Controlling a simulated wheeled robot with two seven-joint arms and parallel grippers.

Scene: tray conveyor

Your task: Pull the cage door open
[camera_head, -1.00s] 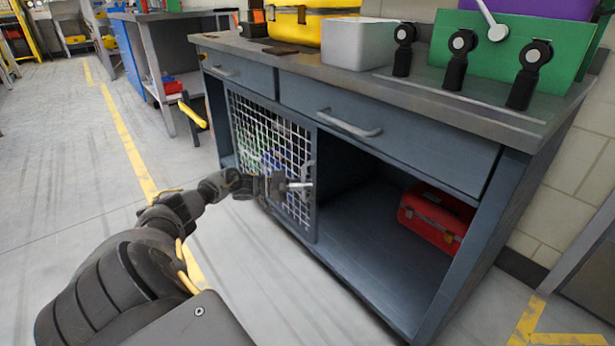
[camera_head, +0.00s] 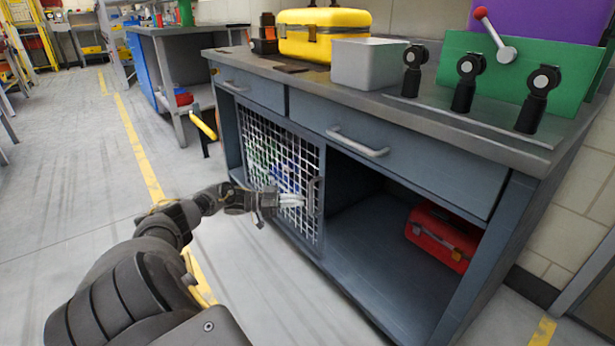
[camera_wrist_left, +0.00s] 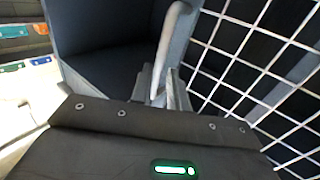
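The cage door (camera_head: 262,150) is a white wire mesh in a dark frame, on the left half of the grey workbench front. It looks flush with the cabinet front. Its mesh also fills the right of the left wrist view (camera_wrist_left: 262,62). A grey bar handle (camera_wrist_left: 172,38) stands upright by the door's edge. My left gripper (camera_head: 298,200) is at the door's right edge. In the left wrist view its fingers (camera_wrist_left: 160,88) are close together on either side of the handle's lower part and look shut on it. My right gripper is not in view.
The workbench (camera_head: 470,150) has two drawers above and an open bay right of the door, with a red toolbox (camera_head: 445,236) inside. The floor (camera_head: 70,200) in front is clear.

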